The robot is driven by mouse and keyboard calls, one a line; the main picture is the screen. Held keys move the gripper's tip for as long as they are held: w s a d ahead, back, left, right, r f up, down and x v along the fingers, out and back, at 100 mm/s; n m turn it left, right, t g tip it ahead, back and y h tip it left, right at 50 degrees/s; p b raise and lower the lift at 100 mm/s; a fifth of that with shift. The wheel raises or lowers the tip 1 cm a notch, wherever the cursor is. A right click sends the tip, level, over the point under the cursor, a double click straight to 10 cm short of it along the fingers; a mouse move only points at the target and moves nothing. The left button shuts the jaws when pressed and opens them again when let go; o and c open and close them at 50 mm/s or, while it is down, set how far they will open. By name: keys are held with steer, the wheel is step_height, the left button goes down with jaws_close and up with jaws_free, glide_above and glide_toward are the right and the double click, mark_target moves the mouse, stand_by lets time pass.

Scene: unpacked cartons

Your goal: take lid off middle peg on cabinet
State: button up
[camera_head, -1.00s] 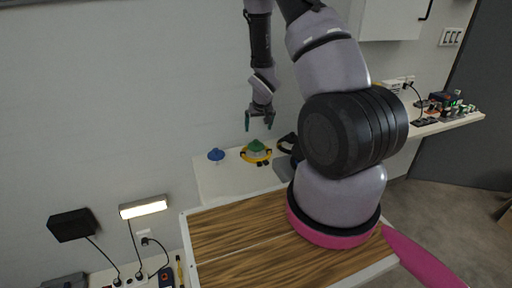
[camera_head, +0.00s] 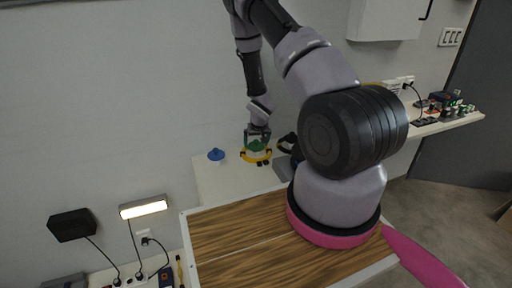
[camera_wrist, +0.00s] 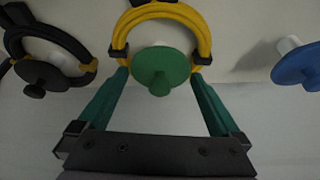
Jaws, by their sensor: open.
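The green lid (camera_head: 257,147) with its small knob is on the middle peg, on the white cabinet (camera_head: 222,183) against the wall. It also shows in the wrist view (camera_wrist: 172,62), with a yellow ring (camera_wrist: 204,38) hanging around the peg behind it. My gripper (camera_head: 257,141) is open and points down at the lid. In the wrist view, its green fingers (camera_wrist: 159,76) stand on either side of the lid, with nothing gripped. Whether a finger touches the lid or yellow ring I cannot tell.
A blue lid (camera_head: 216,154) is on the left peg. It shows at the right in the wrist view (camera_wrist: 300,68). A black lid (camera_wrist: 45,77) with a black ring (camera_wrist: 40,32) is on the opposite side. A wooden-topped surface (camera_head: 235,228) lies in front.

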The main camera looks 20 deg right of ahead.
steer(key=c, duration=1)
steer(key=shift+r, duration=0.15)
